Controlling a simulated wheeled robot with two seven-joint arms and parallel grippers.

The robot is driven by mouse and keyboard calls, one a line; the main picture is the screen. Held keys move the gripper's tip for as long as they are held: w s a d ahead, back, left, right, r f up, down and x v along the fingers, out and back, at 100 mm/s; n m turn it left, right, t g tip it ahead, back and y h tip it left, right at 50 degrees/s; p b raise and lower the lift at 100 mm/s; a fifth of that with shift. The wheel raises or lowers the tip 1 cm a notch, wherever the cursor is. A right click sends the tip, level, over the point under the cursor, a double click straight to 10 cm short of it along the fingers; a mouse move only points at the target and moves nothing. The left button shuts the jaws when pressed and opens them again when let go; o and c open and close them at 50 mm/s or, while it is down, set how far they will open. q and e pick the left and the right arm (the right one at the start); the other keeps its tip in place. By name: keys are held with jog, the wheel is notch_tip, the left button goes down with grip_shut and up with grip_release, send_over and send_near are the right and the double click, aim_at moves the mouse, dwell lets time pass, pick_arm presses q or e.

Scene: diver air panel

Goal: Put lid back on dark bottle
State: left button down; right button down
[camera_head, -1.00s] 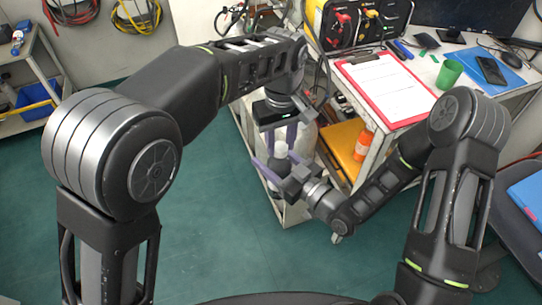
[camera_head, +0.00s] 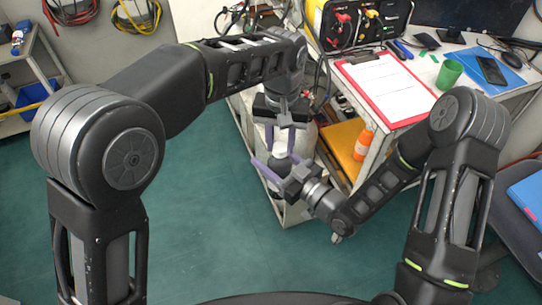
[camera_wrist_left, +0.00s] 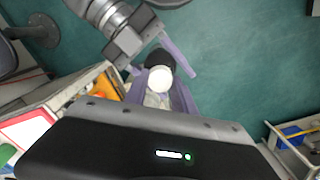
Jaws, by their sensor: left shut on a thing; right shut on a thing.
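My right gripper (camera_head: 277,165) is shut on the dark bottle (camera_head: 281,161), which stands between its purple fingers; only part of the bottle shows. My left gripper (camera_head: 280,147) reaches down from above, its fingers just over the bottle. In the left wrist view, a round white lid (camera_wrist_left: 160,79) sits between the left fingers (camera_wrist_left: 158,88), and the left gripper is shut on it. The dark bottle (camera_wrist_left: 158,58) shows just beyond the lid, overlapping it in this view. I cannot tell whether lid and bottle touch.
Behind the grippers stands a pale cart with a large whitish container. To the right, a bench holds a red clipboard (camera_head: 384,87), a green cup (camera_head: 448,74) and a yellow-black panel (camera_head: 355,24). An orange bottle (camera_head: 363,145) stands below. Green floor at the left is clear.

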pick_arm(q)
jog(key=m, duration=0.4)
jog(key=shift+m, duration=0.4)
jog(key=c, duration=1)
grip_release()
jog(key=shift+c, duration=0.2)
jog(key=shift+r, duration=2.25)
jog(key=shift+d, duration=0.1)
jog(key=shift+c, duration=0.3)
